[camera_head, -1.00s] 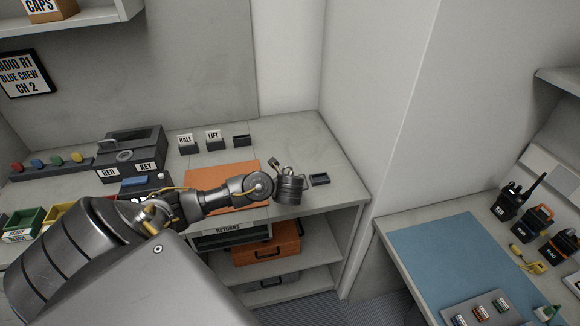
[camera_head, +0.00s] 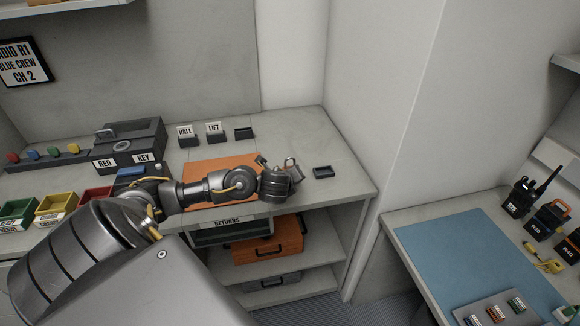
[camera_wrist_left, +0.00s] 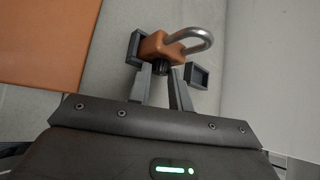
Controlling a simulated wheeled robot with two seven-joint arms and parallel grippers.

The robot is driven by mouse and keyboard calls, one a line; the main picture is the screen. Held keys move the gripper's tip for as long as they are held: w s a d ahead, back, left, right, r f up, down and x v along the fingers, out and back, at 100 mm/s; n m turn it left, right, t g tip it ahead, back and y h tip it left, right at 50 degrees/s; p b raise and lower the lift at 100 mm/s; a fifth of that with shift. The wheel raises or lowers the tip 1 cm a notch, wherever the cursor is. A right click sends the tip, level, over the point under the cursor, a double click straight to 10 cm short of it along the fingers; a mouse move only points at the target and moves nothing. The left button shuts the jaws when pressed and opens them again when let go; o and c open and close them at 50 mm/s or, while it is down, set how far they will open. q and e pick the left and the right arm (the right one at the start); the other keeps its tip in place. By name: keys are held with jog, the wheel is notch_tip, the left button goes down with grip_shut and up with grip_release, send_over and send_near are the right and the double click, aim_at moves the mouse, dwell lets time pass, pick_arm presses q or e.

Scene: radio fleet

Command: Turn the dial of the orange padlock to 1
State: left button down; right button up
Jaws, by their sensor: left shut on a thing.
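The orange padlock (camera_wrist_left: 163,47) with a silver shackle (camera_wrist_left: 195,39) shows in the left wrist view, tilted, its shackle toward the right. Its dark dial (camera_wrist_left: 160,69) faces my left gripper (camera_wrist_left: 161,76) and sits between the two fingertips, which are shut on it. The dial's numbers cannot be read. In the head view, my left gripper (camera_head: 276,172) is over the right end of the counter, and the padlock's shackle (camera_head: 291,163) shows beside it; the padlock body is mostly hidden. My right gripper is not in view.
A small dark tray (camera_head: 322,172) lies right of the gripper. An orange mat (camera_head: 212,167) lies to the left, with HALL (camera_head: 186,139) and LIFT (camera_head: 215,137) holders behind. A wall (camera_head: 365,100) stands right of the counter. Radios (camera_head: 520,197) stand at the far right.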

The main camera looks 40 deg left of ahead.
pick_arm(q)
jog(key=c, duration=1.3)
grip_release()
jog(key=shift+r+p, duration=0.15)
jog(key=shift+p, duration=0.2)
jog(key=g+p, duration=0.1)
jog(key=p, duration=0.1)
jog(key=m+g+y+p, duration=0.1)
jog(key=p, duration=0.1)
jog(key=r+g+p, duration=0.1)
jog(key=p, duration=0.1)
jog(key=shift+w+d+m+y+p, duration=0.3)
jog(key=shift+w+m+p, duration=0.05)
jog(key=shift+m+p, duration=0.05)
jog(key=shift+w+d+f+m+g+y, duration=0.2)
jog(key=shift+f+m+g+y, duration=0.25)
jog(key=shift+m+g+y, duration=0.35)
jog(key=v, duration=1)
jog(key=shift+s+d+f+n+g+h+b, duration=0.2)
jog(key=shift+s+d+f+n+h+b, duration=1.25)
jog(key=shift+f+b, duration=3.1)
jog(key=shift+s+d+f+n+g+h+b, duration=0.4)
jog(key=shift+s+d+f+n+b, duration=1.9)
jog(key=shift+f, duration=4.25)
jog(key=shift+s+d+f+n+h+b, duration=1.2)
jog(key=shift+s+f+n+b, duration=1.5)
jog(key=shift+f, duration=2.85)
